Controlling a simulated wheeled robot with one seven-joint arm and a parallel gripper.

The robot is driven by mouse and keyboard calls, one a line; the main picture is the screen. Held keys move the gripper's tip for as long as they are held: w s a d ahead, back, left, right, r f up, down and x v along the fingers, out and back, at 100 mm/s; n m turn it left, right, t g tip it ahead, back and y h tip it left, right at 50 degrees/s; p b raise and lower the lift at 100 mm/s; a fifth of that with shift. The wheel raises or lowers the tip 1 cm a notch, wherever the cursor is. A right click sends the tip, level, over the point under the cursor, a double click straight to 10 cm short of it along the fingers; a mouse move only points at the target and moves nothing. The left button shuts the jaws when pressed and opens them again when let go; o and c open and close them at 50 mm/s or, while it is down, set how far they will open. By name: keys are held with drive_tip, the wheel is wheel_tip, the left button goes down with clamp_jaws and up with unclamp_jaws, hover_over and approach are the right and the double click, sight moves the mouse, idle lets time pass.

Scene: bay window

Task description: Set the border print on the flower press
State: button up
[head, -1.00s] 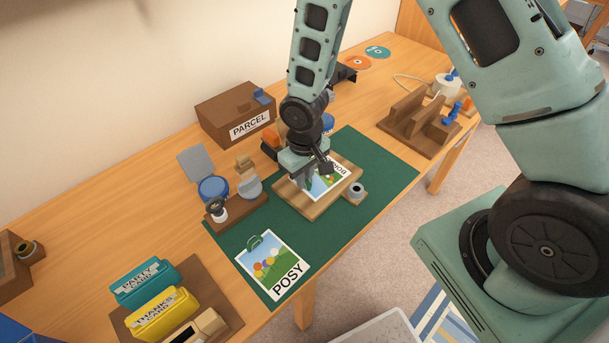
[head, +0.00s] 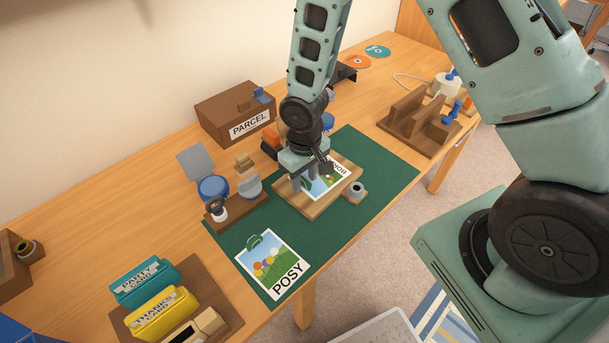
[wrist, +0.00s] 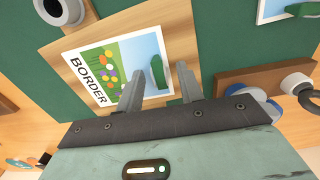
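The border print (head: 332,184), a white-edged flower picture labelled BORDER, lies flat on the wooden board, apparently the flower press (head: 313,211), on the green mat. It also shows in the wrist view (wrist: 112,72), with a green grip (wrist: 157,72) standing on it. My gripper (head: 305,188) is over the print's left end. In the wrist view, its two fingers (wrist: 159,87) are spread apart, with the grip ahead of the gap between them and a clear space to the right finger. Nothing is clamped. The arm hides part of the press's back in the head view.
The POSY print (head: 270,264) lies on the green mat (head: 365,160) at front left. A stand with a blue round pad (head: 213,188) is left of the press. A grey ring (head: 357,188) sits at its right corner. A PARCEL box (head: 235,112) stands behind.

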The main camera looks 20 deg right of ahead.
drive_tip(key=shift+r, duration=0.15)
drive_tip(key=shift+r+p, duration=2.95)
drive_tip(key=shift+r, duration=0.45)
drive_tip(key=s+a+r+n, duration=0.1)
drive_tip(key=s+a+r, duration=0.2)
drive_tip(key=r, duration=0.3)
drive_tip(key=s+a+r+n, duration=0.1)
drive_tip(key=s+a+r, duration=0.15)
drive_tip(key=r, duration=0.35)
drive_tip(key=s+r+n, duration=0.2)
drive_tip(key=s+r, duration=0.8)
drive_tip(key=s, duration=0.4)
drive_tip(key=shift+s+a+y, duration=0.3)
drive_tip(key=shift+a, duration=0.1)
